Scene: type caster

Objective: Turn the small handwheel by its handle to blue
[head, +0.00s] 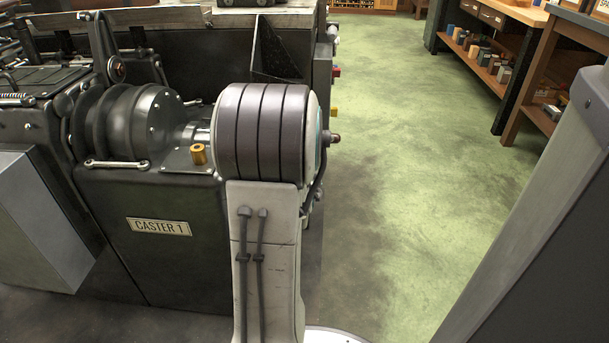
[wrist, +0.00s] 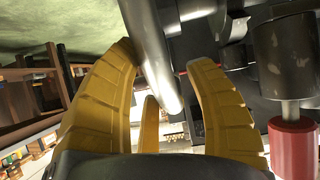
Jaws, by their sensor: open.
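A smooth pale grey metal bar (wrist: 158,62) comes down from the top edge and runs between the fingers. I cannot tell whether it is the handwheel's handle or part of its rim, or whether a finger touches it. The fingers are not closed on it. No blue mark shows clearly in either view. In the head view my gripper is not visible, and I cannot make out the small handwheel there.
A red cylinder (wrist: 293,146) below a dark metal cylinder (wrist: 288,58) stands close right of the fingers. In the head view the dark caster machine (head: 150,265) fills the left. Green floor (head: 415,120) is open on the right, with a workbench (head: 515,12) beyond.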

